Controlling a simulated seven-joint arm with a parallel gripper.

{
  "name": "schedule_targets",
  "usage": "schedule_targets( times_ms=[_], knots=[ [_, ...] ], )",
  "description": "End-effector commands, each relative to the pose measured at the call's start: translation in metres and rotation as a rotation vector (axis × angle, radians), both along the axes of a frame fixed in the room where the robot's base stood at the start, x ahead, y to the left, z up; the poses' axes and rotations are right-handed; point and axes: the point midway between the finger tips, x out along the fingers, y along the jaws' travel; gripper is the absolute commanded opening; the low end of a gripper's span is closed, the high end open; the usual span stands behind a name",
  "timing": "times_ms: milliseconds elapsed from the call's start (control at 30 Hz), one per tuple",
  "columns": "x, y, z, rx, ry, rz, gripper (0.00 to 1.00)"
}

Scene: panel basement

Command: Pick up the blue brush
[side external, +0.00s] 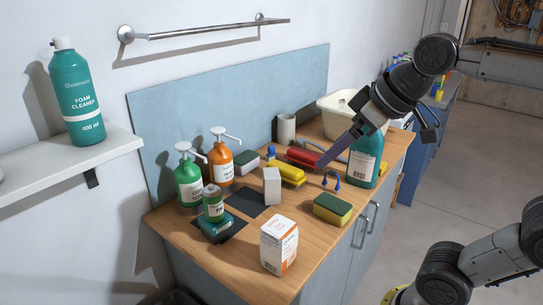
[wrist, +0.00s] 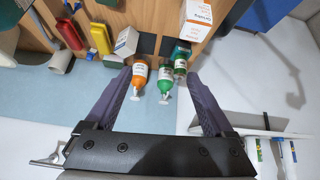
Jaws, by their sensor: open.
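A slim blue-grey curved handle (side external: 312,146), which may be the blue brush, lies behind the red and yellow brushes on the wooden counter. It shows at upper left in the wrist view (wrist: 42,24); I cannot make out its bristles. A small dark-blue bent item (side external: 326,181) lies in front of the yellow brush. My gripper (side external: 323,165) is above the counter in the side view, near the brushes. In the wrist view my gripper (wrist: 158,78) has its purple fingers wide apart, with nothing held between them. The blue-grey handle is outside the fingers, to their left.
Red brush (side external: 303,157) and yellow brush (side external: 292,172) lie close together. A teal bottle (side external: 364,162) stands near my gripper. Orange (side external: 220,162) and green (side external: 188,182) pump bottles, a sponge (side external: 332,208) and a white box (side external: 278,246) occupy the counter. A blue panel stands behind.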

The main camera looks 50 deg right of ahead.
Motion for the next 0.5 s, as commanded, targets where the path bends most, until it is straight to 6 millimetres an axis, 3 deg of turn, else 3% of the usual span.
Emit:
schedule_targets(
  times_ms=[100, 233, 367, 500],
  knots=[
    [0.047, -0.011, 0.029, -0.007, -0.008, -0.013, 0.88],
    [0.101, -0.031, 0.050, -0.015, -0.010, -0.035, 0.88],
    [0.154, -0.056, 0.059, -0.018, -0.003, -0.062, 0.88],
    [0.209, -0.092, 0.053, -0.019, 0.011, -0.098, 0.88]
  ],
)
